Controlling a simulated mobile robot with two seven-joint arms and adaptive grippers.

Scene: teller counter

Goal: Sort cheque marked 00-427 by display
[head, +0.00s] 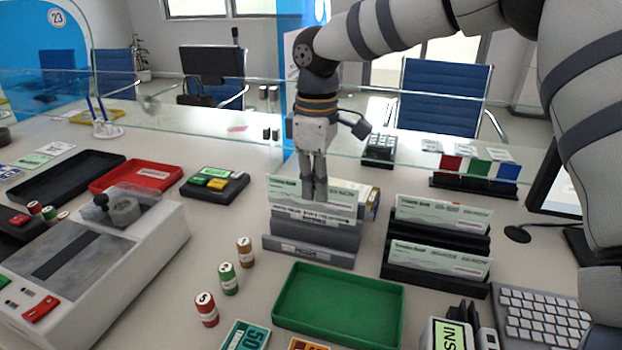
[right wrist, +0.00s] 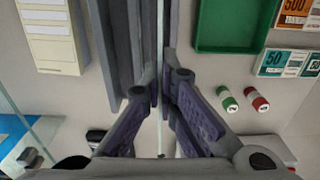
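A pale green cheque (head: 283,189) stands upright in the grey holder (head: 310,258) left of centre; its number is too small to read. My right gripper (head: 315,195) points down at its top edge. In the right wrist view the fingers (right wrist: 162,92) are nearly together, with the cheque's thin edge (right wrist: 160,125) between them. More cheques (head: 440,212) (head: 438,260) stand in the black two-row rack (head: 432,282) to the right. A display (head: 453,335) at the bottom right is cut off; it reads "INS". My left gripper is out of view.
A green tray (head: 338,308) lies in front of the holder, with several coloured stamps (head: 228,278) to its left. A keyboard (head: 540,318) stands at right. A counting machine (head: 95,260), a red tray (head: 135,177) and a keypad box (head: 214,184) are at left. Glass (head: 210,125) crosses behind.

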